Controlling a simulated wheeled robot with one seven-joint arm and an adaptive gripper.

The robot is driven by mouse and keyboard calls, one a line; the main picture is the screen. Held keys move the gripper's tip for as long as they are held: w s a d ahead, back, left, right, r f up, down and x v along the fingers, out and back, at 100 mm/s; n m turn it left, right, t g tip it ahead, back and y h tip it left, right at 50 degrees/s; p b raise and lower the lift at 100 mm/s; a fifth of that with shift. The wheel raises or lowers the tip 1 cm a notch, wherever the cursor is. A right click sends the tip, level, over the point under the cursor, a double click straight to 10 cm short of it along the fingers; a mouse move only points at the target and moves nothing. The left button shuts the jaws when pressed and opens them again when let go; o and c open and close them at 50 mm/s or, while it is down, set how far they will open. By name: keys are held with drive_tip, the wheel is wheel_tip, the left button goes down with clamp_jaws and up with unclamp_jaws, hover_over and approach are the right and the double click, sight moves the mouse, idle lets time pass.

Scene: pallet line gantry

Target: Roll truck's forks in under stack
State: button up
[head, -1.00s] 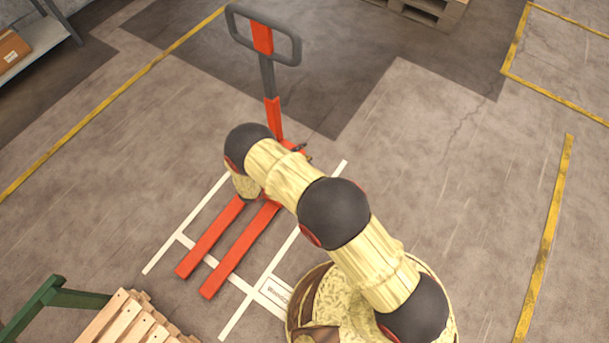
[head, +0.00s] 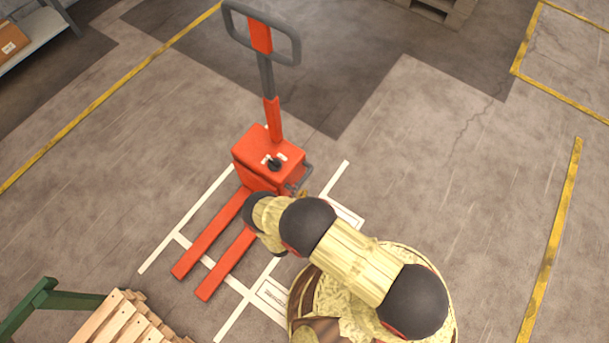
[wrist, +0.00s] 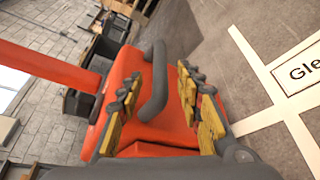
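The red pallet truck (head: 262,160) stands upright with its tall grey loop handle at the back. Its two red forks (head: 215,235) lie low, pointing down-left. A grey side bar (head: 305,178) sticks out from the truck's right side; it also shows in the wrist view (wrist: 157,85). The wooden stack (head: 122,318) is at the bottom left, partly cut off, apart from the fork tips. My gripper, mostly hidden by my arm in the head view, shows in the wrist view (wrist: 160,80) with its yellow-padded fingers open on either side of the bar, gaps visible.
White lines (head: 186,240) mark a bay on the floor around the forks, with a label plate (head: 272,294) near my base. A green frame (head: 60,300) stands beside the stack. A shelf (head: 35,38) is at upper left.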

sight(303, 178)
drive_tip(key=b+x, duration=0.2)
drive_tip(key=x, duration=0.5)
drive_tip(key=shift+w+d, duration=0.1)
drive_tip(key=shift+w, duration=0.15)
clamp_jaws()
idle(0.3)
idle(0.4)
